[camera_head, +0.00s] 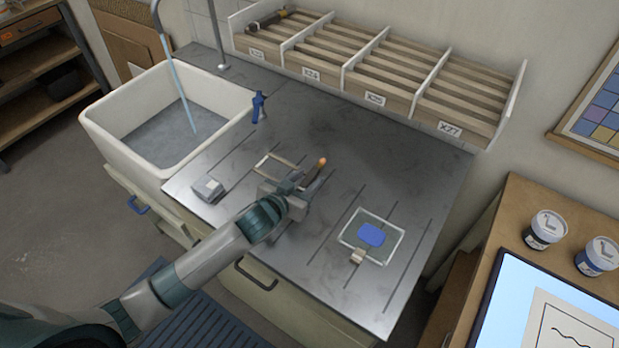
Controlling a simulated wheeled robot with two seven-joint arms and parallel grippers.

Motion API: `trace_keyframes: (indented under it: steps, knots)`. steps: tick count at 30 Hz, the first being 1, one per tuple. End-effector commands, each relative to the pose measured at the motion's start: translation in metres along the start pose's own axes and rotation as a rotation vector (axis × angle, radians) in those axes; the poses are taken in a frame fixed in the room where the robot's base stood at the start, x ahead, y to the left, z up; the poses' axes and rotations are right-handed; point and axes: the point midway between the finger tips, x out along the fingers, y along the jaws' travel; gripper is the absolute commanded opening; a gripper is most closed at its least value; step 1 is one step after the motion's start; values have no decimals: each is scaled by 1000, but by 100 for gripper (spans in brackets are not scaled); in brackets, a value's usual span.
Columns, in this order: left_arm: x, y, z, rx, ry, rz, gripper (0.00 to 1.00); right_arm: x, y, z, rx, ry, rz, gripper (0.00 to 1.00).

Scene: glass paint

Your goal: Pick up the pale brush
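My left gripper (303,186) reaches in from the lower left over the middle of the metal worktop. A slim brownish handle with an orange rounded tip (321,162) shows at its fingers, pointing up and away. It may be the pale brush, but its lower part is hidden by the gripper. I cannot tell whether the fingers are closed on it. A small beige block-like piece (357,257) lies at the near edge of a glass pane (396,243) with a blue patch (371,235). My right gripper is out of view.
A white sink (110,136) stands at the left, with a blue spray nozzle (258,106) beside it. A grey box (208,189) sits on the left worktop. A slatted rack (370,72) lines the back. Paint jars (545,229) stand far right.

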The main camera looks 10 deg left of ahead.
Motion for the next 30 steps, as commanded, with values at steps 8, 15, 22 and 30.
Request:
trace_keyframes:
  steps: [8,15,22,30]
  knots:
    - [0,0,0,0,0,-1,27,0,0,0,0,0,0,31]
    - [0,0,0,0,0,0,0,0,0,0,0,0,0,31]
    - [0,0,-1,0,1,-1,0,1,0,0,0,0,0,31]
    - [-7,0,-17,0,5,0,0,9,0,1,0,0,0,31]
